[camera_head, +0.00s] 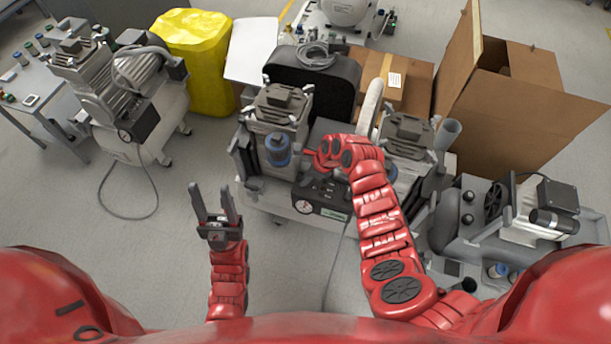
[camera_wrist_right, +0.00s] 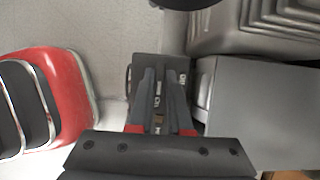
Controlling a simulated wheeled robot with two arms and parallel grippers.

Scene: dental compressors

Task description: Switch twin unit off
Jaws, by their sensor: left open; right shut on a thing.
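The twin unit, with two grey motor heads (camera_head: 280,110), stands in the middle of the head view. A dark control box (camera_head: 322,198) with a round gauge sits on its near side. My right arm reaches over the unit and its fingertips are hidden in the head view. In the right wrist view my right gripper (camera_wrist_right: 160,78) lies over a dark box (camera_wrist_right: 172,68) with small white markings. Its fingers are close together on a small part, apparently the switch, which they mostly hide. My left gripper (camera_head: 215,198) is open and empty, left of the unit above the floor.
Another compressor (camera_head: 135,95) stands at the left beside a table (camera_head: 35,85). A yellow bag (camera_head: 200,55) and a black case (camera_head: 315,80) are behind. A large open cardboard box (camera_head: 520,100) and a grey machine (camera_head: 500,220) are at the right. Floor at left front is clear.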

